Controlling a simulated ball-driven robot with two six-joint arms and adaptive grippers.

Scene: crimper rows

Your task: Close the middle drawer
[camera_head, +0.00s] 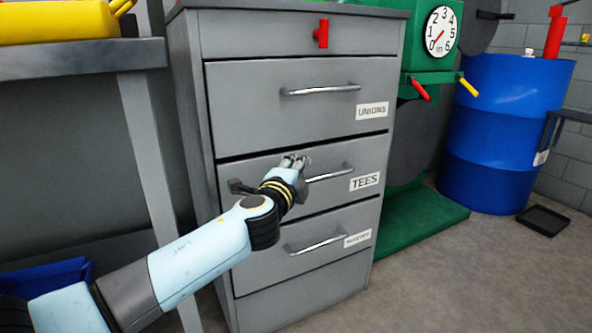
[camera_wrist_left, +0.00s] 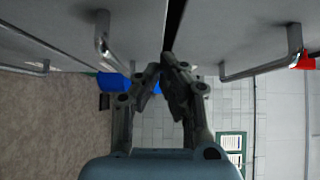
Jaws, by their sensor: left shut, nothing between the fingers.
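The middle drawer (camera_head: 260,170) of a grey cabinet carries a TEES label (camera_head: 364,181) and a metal bar handle (camera_head: 332,176). A dark gap runs along its top edge. Its front looks almost in line with the other drawers; I cannot tell if it stands slightly out. My left gripper (camera_head: 294,161) is shut and empty in front of the drawer's upper part, left of the handle. In the left wrist view its fingertips (camera_wrist_left: 166,66) are at the dark gap between two drawer fronts; contact is unclear. My right gripper is not in view.
The UNIONS drawer (camera_head: 250,105) is above and a labelled bottom drawer (camera_head: 265,265) below, both with bar handles. A workbench (camera_head: 85,55) stands left. A green machine (camera_head: 435,60) and a blue barrel (camera_head: 500,130) stand right.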

